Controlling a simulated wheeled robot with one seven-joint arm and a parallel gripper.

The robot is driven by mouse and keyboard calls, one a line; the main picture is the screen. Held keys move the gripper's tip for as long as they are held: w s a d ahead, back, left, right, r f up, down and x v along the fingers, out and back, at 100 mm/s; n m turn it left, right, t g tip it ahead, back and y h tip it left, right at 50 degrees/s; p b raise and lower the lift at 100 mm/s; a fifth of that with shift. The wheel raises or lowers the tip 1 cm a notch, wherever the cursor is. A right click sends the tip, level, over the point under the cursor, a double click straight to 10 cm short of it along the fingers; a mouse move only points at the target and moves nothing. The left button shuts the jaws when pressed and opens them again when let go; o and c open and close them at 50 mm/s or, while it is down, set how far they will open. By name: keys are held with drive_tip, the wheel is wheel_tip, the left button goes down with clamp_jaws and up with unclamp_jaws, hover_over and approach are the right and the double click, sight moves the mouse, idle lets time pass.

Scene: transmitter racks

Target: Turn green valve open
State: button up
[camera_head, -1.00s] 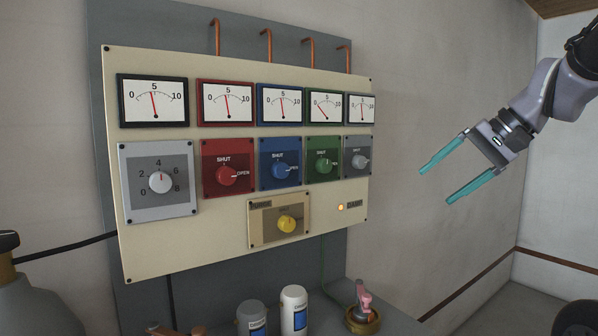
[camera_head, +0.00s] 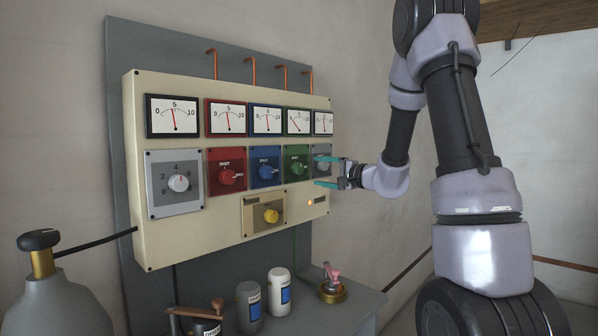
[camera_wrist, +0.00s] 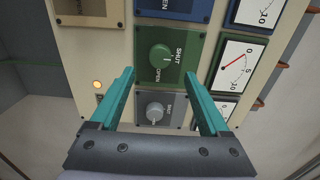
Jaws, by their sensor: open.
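The green valve (camera_head: 297,168) is a round knob on a green plate, towards the right of the panel's knob row. In the wrist view its green knob (camera_wrist: 160,56) shows near the centre, its light mark pointing towards the SHUT label; OPEN is printed to one side. My gripper (camera_head: 317,172) is open, with teal fingers just to the right of the green plate, in front of the grey valve (camera_head: 321,161). In the wrist view my fingertips (camera_wrist: 160,75) spread to either side just below the green knob, and nothing is between them but the grey knob behind.
The cream panel (camera_head: 140,230) also carries a red valve (camera_head: 227,176), a blue valve (camera_head: 265,171), a yellow knob (camera_head: 271,216) and several gauges. Bottles (camera_head: 279,292) and a pink-handled item (camera_head: 331,285) stand below. A gas cylinder (camera_head: 60,305) stands at left.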

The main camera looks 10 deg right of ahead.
sight(301, 169)
drive_tip(key=x, duration=0.7)
drive_tip(key=shift+w+a, duration=0.15)
drive_tip(key=shift+w, duration=0.15)
clamp_jaws()
